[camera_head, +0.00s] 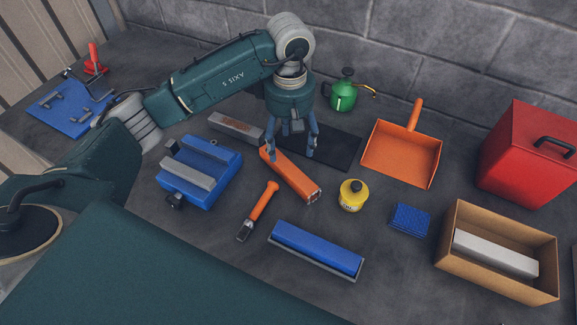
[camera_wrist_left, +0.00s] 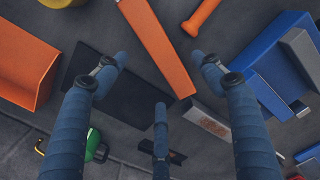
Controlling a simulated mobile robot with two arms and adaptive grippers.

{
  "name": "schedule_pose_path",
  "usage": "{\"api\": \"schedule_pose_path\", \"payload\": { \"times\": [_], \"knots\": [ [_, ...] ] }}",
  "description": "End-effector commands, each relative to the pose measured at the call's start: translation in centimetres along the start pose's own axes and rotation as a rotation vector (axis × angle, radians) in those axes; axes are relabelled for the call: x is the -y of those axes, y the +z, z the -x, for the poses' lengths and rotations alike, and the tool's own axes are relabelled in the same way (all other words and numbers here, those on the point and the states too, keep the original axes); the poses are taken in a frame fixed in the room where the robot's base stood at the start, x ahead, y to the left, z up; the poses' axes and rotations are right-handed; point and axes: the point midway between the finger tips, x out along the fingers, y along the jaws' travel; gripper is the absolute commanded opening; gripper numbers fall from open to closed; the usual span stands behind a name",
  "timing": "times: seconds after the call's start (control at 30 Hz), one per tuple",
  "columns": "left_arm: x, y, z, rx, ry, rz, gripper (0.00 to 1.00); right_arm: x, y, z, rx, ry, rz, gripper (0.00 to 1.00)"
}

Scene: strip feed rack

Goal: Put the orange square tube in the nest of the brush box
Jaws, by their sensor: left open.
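The orange square tube (camera_head: 296,179) lies flat on the dark bench, slanting towards the front right. In the left wrist view the tube (camera_wrist_left: 158,45) runs between my finger tips. My left gripper (camera_head: 292,148) is open, pointing down over the tube's far end, holding nothing; its spread fingers also show in the left wrist view (camera_wrist_left: 160,75). I cannot tell for sure which thing is the brush box. An open cardboard box (camera_head: 476,268) at the right has a pale grey bar (camera_head: 495,253) inside. A blue block in a grey frame (camera_head: 316,248) lies at the front. My right gripper is not in view.
A dustpan (camera_head: 402,152), blue sponge (camera_head: 410,219) and red box (camera_head: 527,155) stand right. Bench between bottle and blue block is clear.

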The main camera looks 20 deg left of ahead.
Motion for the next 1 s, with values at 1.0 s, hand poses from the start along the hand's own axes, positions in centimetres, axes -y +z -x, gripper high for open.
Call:
{"api": "schedule_pose_path", "payload": {
  "times": [1.0],
  "knots": [
    [-0.1,0.4,-8.9,-0.001,0.001,0.0,0.62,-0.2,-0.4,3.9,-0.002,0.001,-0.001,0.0]
  ]
}}
